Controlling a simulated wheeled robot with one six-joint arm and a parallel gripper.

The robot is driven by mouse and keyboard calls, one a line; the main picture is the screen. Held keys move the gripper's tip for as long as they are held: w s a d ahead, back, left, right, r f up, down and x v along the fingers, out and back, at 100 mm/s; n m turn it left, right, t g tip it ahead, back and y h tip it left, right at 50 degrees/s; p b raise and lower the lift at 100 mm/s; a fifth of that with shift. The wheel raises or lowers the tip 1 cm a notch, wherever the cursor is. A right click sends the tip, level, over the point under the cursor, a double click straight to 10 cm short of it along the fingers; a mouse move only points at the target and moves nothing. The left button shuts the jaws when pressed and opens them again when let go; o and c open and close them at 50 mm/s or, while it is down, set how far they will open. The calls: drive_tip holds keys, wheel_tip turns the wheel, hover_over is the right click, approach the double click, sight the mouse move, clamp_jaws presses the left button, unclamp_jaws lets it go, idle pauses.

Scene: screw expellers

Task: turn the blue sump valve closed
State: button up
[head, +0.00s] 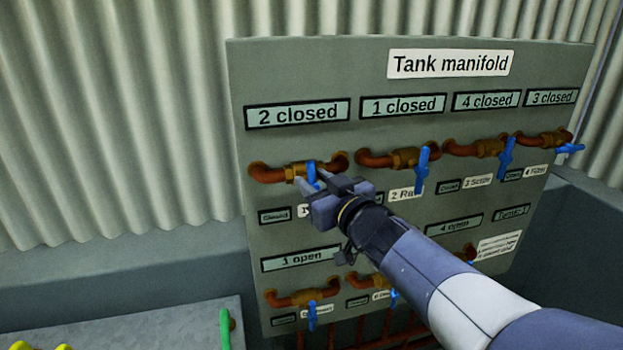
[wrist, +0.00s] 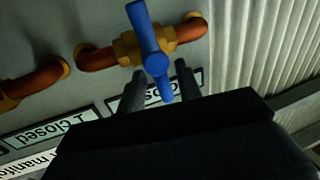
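Several valves with blue handles sit on a grey panel (head: 340,225) titled "Tank manifold". My gripper (head: 309,181) is at the top-left valve, whose blue handle (head: 311,170) is partly hidden behind it. In the wrist view that blue handle (wrist: 150,45) crosses a brass body on a copper pipe, and its end reaches between the two fingers of my gripper (wrist: 160,75). The fingers are apart, with a gap on each side of the handle. The name label under this valve is mostly hidden. I cannot read "sump" on any label.
Other blue handles stand to the right, at the second valve (head: 423,168), third valve (head: 506,158) and fourth valve (head: 570,148). A lower row has another handle (head: 312,315). The sign above my valve reads "2 closed" (head: 298,113). A grey bench (head: 130,335) is at lower left.

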drive_tip(key=shift+x, duration=0.75)
clamp_jaws()
